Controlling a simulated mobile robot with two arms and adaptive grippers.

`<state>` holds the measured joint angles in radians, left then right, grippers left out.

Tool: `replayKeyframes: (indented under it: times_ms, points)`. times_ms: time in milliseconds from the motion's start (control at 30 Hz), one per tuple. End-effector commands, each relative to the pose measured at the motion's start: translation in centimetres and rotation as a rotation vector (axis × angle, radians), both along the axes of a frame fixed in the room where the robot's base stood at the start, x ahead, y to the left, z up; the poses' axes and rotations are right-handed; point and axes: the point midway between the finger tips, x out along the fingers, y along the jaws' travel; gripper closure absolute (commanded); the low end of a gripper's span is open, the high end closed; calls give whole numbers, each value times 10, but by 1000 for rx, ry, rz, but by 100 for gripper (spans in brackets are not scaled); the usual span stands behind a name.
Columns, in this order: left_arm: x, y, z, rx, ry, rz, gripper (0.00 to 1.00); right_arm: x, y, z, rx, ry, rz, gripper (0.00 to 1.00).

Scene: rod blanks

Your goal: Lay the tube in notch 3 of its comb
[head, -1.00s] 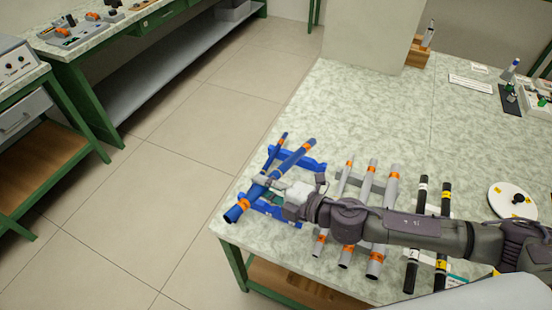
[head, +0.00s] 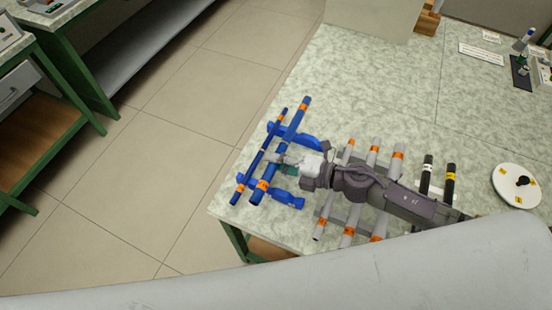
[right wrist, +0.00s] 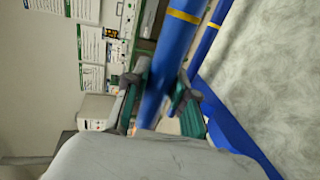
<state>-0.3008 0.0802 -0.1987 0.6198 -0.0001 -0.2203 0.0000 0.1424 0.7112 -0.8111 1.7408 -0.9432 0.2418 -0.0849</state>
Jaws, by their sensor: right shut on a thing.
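My right gripper (head: 281,163) is shut on a thick blue tube (head: 299,119) with orange bands, at its middle. The tube also runs between the fingers in the right wrist view (right wrist: 178,50). It lies across or just above the blue comb (head: 308,142); I cannot tell whether it rests in a notch. A thinner blue tube (head: 262,150) lies to its left, roughly parallel, on the comb. The comb's near end (head: 288,200) shows below the gripper. The notches are mostly hidden by tubes and gripper. My left gripper is out of view.
Grey tubes with orange bands (head: 372,157) lie on a grey comb to the right, partly under my right arm. Black tubes (head: 449,180) and a white disc (head: 517,186) are farther right. The table's left edge is close to the blue comb.

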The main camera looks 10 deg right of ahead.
Motion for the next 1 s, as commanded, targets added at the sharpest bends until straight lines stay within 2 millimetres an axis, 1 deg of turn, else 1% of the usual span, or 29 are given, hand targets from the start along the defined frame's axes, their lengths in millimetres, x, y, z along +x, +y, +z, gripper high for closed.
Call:
replayKeyframes:
  times_ms: [133, 167, 700, 833, 1000]
  points:
    - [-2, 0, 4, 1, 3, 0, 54, 0, -2, 2, -2, -1, -3, 94]
    - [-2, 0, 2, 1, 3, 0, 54, 0, -2, 0, -2, -1, -3, 94]
    - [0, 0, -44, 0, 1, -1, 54, 0, -2, -52, -1, -2, -2, 94]
    - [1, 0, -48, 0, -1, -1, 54, 0, -2, -58, -1, -1, -3, 94]
    - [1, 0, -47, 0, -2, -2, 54, 0, -2, -57, -1, -1, -3, 94]
